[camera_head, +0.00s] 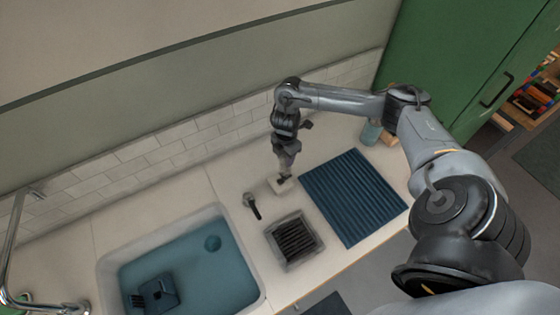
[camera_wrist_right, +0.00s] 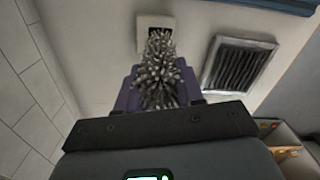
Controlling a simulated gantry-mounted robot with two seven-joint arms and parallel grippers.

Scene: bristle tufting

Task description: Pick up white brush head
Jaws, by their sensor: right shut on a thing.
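My right gripper (camera_head: 283,179) reaches down over the counter, at a small white block (camera_head: 278,188). In the right wrist view, a pale grey, bristly brush head (camera_wrist_right: 160,72) sits between the purple fingers, its bristles spread toward the camera. The gripper is shut on it. The white block with a dark opening also shows just beyond the brush head in that view (camera_wrist_right: 146,31). I cannot tell whether the brush head still touches the block. In the head view the brush head is too small to make out. My left gripper is not in view.
A black handle (camera_head: 254,208) lies left of the block. A grey tray with dark slats (camera_head: 270,235) stands in front. A blue ribbed mat (camera_head: 353,197) lies to the right, with a bottle (camera_head: 371,132) behind. The sink (camera_head: 262,280) is at left, the tiled wall behind.

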